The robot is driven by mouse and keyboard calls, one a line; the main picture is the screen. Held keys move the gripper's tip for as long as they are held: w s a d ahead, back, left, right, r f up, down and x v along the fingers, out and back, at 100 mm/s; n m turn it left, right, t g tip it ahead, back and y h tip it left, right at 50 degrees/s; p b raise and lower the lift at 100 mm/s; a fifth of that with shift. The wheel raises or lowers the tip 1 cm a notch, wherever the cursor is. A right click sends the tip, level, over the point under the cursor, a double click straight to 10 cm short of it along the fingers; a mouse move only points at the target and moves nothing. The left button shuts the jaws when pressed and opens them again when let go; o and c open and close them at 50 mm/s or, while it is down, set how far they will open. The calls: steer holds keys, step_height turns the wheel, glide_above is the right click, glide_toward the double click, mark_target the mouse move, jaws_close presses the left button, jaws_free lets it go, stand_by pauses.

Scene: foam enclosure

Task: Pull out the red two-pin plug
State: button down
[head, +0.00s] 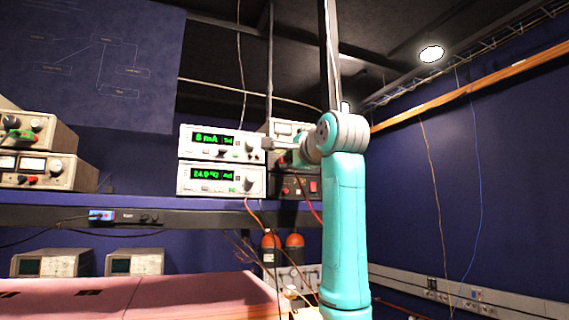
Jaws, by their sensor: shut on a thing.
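My gripper (284,157) is small and dark in the head view, at the end of my teal and grey arm. It is at the front of the stacked instruments on the shelf, just right of the white meters. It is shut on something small. A bit of red shows at its tips, seemingly the red two-pin plug (281,161), but the shape and pins are hidden. I cannot tell whether the plug is still seated. A red lead (311,208) hangs below, in front of the shelf.
Two white meters (221,143) with green digits stand left of my gripper. A dark box with a red switch (313,186) is below it. More instruments (35,150) stand at the far left. Orange-topped bottles (294,240) and loose cables are below the shelf.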

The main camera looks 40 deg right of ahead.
mark_target(290, 159)
steer(key=shift+v, duration=2.5)
